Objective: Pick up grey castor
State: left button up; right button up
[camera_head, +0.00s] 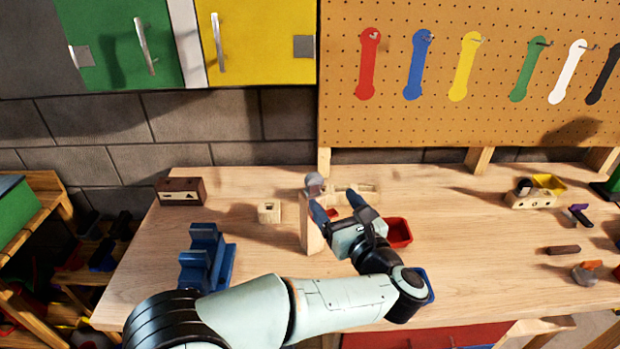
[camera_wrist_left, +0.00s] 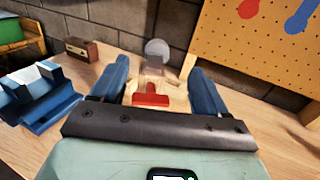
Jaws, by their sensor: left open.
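The grey castor (camera_head: 313,182) sits at the top of an upright wooden block (camera_head: 311,228) on the workbench, left of its middle. In the left wrist view the castor's round grey wheel (camera_wrist_left: 157,47) shows beyond the fingertips, centred between them. My left gripper (camera_head: 341,209) is open, its blue fingers pointing toward the castor from the near right side. It also shows in the left wrist view (camera_wrist_left: 160,75) with nothing clasped. The castor appears apart from the fingers. My right gripper is not in view.
A blue vise (camera_head: 206,260) stands left of the block, with a small wooden piece (camera_head: 269,212) behind. A brown box (camera_head: 180,191) is at back left. A red bin (camera_head: 398,232) is right of my gripper. The bench (camera_head: 470,235) right of it is largely clear.

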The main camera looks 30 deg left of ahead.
aim_at(311, 175)
pick_arm(q)
jog(key=p+x, duration=0.1)
jog(key=x, duration=0.5)
jog(key=shift+w+a, duration=0.25)
jog(key=shift+a, duration=0.05)
jog(key=x, duration=0.2)
jog(key=p+x, duration=0.2)
jog(key=x, duration=0.1)
jog(key=shift+w+a+f, duration=0.15)
jog(key=shift+a+f, duration=0.1)
jog(key=shift+f, duration=0.15)
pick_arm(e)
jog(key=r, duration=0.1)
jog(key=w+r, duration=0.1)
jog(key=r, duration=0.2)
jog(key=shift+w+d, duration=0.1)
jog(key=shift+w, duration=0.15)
pick_arm(q)
jog(key=shift+c, duration=0.3)
jog(key=c, duration=1)
